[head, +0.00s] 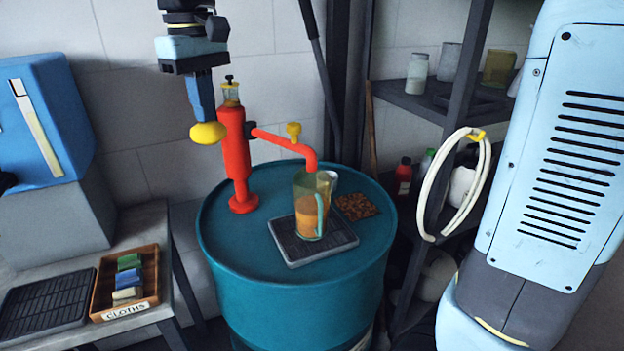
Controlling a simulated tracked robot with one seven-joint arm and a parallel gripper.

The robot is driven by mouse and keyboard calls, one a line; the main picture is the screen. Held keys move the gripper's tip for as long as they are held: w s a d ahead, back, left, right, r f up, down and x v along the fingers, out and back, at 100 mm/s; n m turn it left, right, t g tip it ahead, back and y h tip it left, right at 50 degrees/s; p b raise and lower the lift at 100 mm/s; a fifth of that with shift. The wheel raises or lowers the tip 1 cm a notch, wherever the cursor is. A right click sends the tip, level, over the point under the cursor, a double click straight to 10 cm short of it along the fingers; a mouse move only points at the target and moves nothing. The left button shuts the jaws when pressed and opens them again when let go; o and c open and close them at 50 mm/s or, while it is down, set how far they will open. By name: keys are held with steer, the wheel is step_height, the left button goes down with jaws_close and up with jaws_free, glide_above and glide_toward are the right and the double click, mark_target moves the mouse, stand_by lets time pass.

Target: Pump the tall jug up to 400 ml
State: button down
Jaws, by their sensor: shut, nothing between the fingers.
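The tall clear jug (311,208) stands upright on a dark drip tray (338,240) on the teal drum (240,270). Orange liquid fills roughly its lower half; I cannot read any scale marks. The red pump (237,160) stands on the drum, and its red spout (290,145) ends at the jug's mouth. A yellow valve handle (293,129) sits on the spout. My gripper (205,117) is shut and empty, pointing down right at the pump's yellow knob (207,133). I cannot tell whether the fingertips touch the knob.
Left is a bench with a cloths tray (126,284) and black rack (46,305). Shelves (425,105) with jars stand right. The drum's front top is clear.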

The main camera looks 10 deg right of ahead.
step_height(320, 180, up, 11)
steer(key=shift+f, duration=0.2)
stand_by(1.0)
steer(key=shift+r, duration=0.15)
stand_by(0.6)
steer(key=shift+r, duration=2.85)
steer(key=s+d+f+m+t, duration=0.1)
steer(key=d+f+m, duration=0.1)
steer(key=d+f, duration=0.5)
steer(key=s+d+f+m+t, duration=0.2)
steer(key=d+f, duration=0.1)
steer(key=d, duration=0.8)
steer(key=s+d+f+m+t, duration=0.2)
steer(key=s+d+f+m, duration=0.2)
steer(key=s+d+f, duration=0.3)
steer(key=d+f, duration=0.5)
steer(key=f, duration=0.2)
steer(key=shift+s+d+f+m+t, duration=0.3)
steer(key=shift+s+d+f, duration=0.05)
steer(key=shift+s+f, duration=0.05)
steer(key=shift+s, duration=0.1)
